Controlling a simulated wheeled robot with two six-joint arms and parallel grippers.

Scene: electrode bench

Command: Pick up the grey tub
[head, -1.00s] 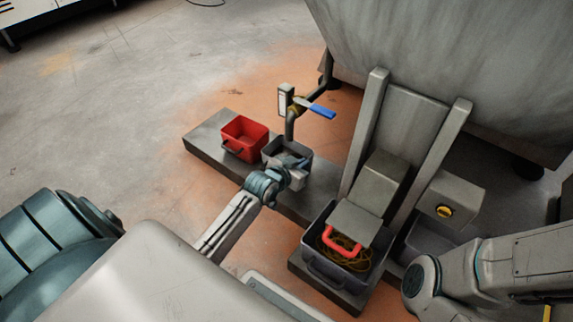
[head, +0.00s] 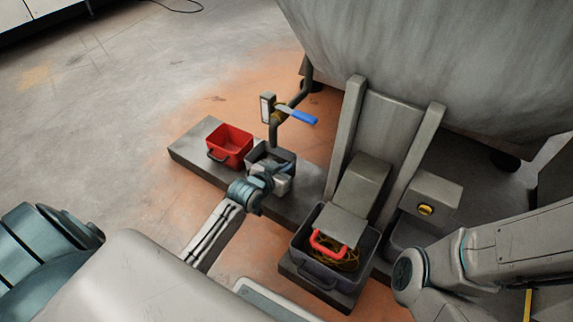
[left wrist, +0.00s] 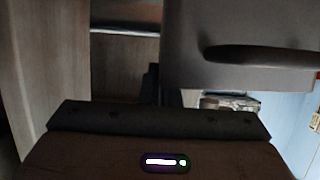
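A small grey tub (head: 286,157) stands on a low dark plinth, just right of a red tub (head: 230,143). My left gripper (head: 273,177) is at the near side of the grey tub and covers part of it. In the left wrist view a grey wall with a dark handle (left wrist: 262,54) fills the upper right, close to the gripper. The fingertips are not clear in either view, so I cannot tell whether they are open or touching the tub. My right arm is at the lower right; its gripper is out of view.
A larger dark grey tub (head: 306,272) with yellow cable inside stands nearer, on the right. A red handle (head: 327,244) on a grey block sits over it. A blue-handled valve (head: 300,117) stands behind the small tub. A large grey vessel (head: 420,60) is at the back.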

